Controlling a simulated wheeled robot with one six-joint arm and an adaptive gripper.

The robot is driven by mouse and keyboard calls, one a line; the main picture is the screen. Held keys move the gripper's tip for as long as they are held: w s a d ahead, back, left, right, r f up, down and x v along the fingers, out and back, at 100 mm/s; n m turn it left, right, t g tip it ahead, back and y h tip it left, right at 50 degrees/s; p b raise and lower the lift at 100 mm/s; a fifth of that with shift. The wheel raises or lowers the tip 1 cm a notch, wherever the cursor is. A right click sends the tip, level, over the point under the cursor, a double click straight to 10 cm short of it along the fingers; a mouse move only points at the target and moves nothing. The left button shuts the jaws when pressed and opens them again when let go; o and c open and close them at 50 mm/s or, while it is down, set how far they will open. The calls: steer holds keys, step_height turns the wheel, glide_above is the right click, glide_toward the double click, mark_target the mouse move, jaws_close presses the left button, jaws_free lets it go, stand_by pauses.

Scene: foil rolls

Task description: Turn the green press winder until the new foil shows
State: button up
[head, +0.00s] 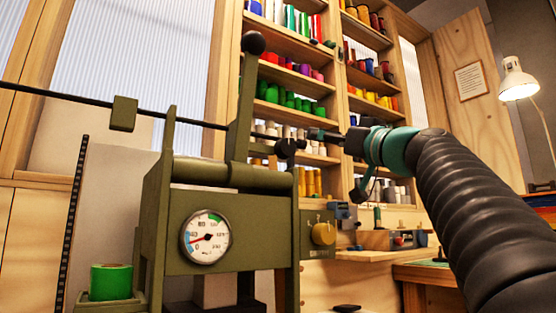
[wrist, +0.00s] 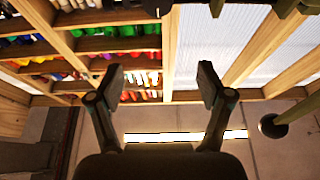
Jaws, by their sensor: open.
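The olive-green press (head: 225,215) stands left of centre in the head view, with a round dial (head: 206,237) on its front. Its lever rises to a black ball (head: 254,43); the lever's ball also shows at the right of the wrist view (wrist: 270,126). A yellow knob (head: 324,234) sits on a box at the press's right side. A green foil roll (head: 110,281) stands on a holder at lower left. I cannot tell which part is the winder. My gripper (wrist: 160,82) is open and empty; in the head view it is right of the lever, above the yellow knob.
A dark horizontal bar carrying an olive block (head: 124,113) crosses behind the press. Shelves (head: 290,85) of coloured rolls stand behind. A wooden bench (head: 370,255) is at right, with a white lamp (head: 517,80) further right.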

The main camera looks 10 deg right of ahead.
mark_target(289, 149)
steer(key=w+a+p, duration=0.1)
steer(key=w, duration=0.3)
steer(key=w+a+p, duration=0.2)
steer(key=w, duration=0.3)
steer(key=w+a+r+p, duration=0.1)
steer(key=w+a+p, duration=0.1)
steer(key=w, duration=0.2)
steer(key=shift+w+a, duration=0.15)
steer(key=shift+a, duration=0.05)
steer(key=c, duration=1.2)
